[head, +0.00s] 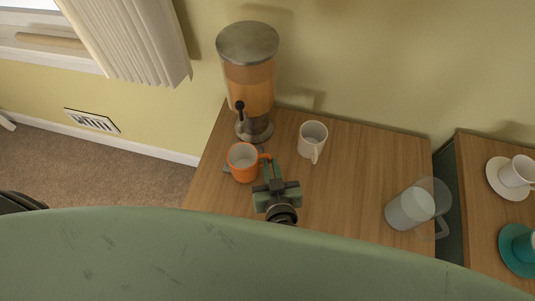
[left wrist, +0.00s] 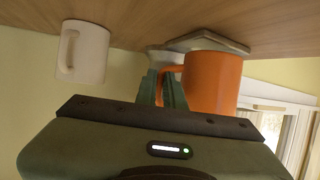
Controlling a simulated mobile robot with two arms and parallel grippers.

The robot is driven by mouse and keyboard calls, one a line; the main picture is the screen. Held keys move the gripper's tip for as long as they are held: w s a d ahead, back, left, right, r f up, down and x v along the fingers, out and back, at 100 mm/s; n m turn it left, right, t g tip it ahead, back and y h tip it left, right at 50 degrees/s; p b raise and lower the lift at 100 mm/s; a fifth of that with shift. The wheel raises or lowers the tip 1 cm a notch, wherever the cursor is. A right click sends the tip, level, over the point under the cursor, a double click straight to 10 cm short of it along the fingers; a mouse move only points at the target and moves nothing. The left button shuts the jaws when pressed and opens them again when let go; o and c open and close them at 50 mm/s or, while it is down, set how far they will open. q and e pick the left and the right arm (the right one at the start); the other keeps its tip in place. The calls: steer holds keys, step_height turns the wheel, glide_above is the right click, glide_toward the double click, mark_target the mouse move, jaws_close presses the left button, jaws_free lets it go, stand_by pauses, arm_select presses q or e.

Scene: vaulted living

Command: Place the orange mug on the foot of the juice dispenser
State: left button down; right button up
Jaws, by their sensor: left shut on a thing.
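The orange mug (head: 241,166) is upright over the wooden top, just in front of the juice dispenser (head: 247,85). My left gripper (head: 267,164) is shut on the mug's handle, at the mug's right side. In the left wrist view, which is upside down, the gripper fingers (left wrist: 162,88) are at the handle of the orange mug (left wrist: 213,82). A flat grey plate (left wrist: 207,42) shows by the mug's base; I cannot tell whether they touch. My right gripper is not seen.
A white mug (head: 312,139) stands right of the dispenser and also shows in the left wrist view (left wrist: 88,52). A clear pitcher (head: 410,208) is at the right. Another wooden top (head: 480,158) holds cups on saucers. The wooden top's middle (head: 362,160) is clear.

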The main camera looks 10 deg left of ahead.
mark_target(251, 162)
arm_select(q)
steer(key=w, duration=0.1)
steer(key=w+a+b, duration=0.1)
steer(key=w, duration=0.1)
steer(key=w+b, duration=0.1)
steer(key=shift+w+a, duration=0.4)
steer(key=shift+f+b, duration=0.7)
steer(key=shift+b, duration=0.1)
steer(key=shift+f+b, duration=0.1)
steer(key=shift+b, duration=0.35)
steer(key=shift+s, duration=0.1)
steer(key=c, duration=1.5)
jaws_free()
